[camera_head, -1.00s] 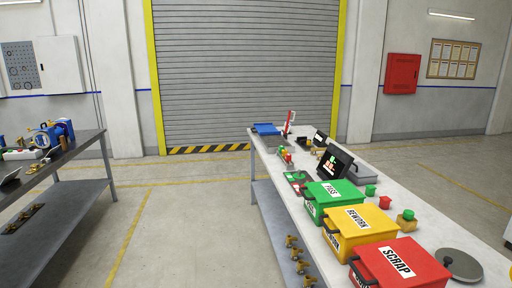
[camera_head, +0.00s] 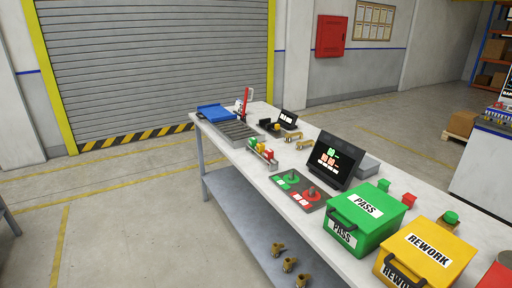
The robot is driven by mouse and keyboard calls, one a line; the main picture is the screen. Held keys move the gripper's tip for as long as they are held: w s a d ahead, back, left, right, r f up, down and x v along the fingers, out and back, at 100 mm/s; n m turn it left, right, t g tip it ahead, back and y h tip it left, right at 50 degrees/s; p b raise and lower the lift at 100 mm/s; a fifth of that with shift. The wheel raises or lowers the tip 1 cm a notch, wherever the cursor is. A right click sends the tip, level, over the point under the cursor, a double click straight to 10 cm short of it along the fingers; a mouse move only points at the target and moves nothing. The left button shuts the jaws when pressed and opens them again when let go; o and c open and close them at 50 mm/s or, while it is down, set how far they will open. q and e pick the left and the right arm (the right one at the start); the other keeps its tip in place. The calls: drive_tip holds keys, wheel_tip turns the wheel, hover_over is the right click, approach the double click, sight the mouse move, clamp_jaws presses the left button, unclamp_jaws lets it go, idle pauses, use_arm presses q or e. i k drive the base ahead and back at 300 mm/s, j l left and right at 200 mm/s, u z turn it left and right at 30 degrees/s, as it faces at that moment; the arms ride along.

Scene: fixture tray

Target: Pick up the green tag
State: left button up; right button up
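A small rack (camera_head: 262,155) on the long white table holds small green, yellow and red upright pieces. The green piece (camera_head: 252,142) appears to be at its far end and may be the green tag, but it is too small to be sure. Neither of my grippers is in view.
A green PASS box (camera_head: 365,215) and a yellow REWORK box (camera_head: 425,252) stand at the table's near end, with part of a red box. A tablet screen (camera_head: 335,160) stands behind the panel. A roller tray (camera_head: 235,132) and blue tray (camera_head: 216,114) lie farther off.

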sight(253, 141)
drive_tip(key=i+j+z, duration=0.1)
drive_tip(key=z, duration=0.35)
drive_tip(key=i+j+z, duration=0.8)
drive_tip(key=j, duration=0.25)
drive_tip(key=i, duration=0.1)
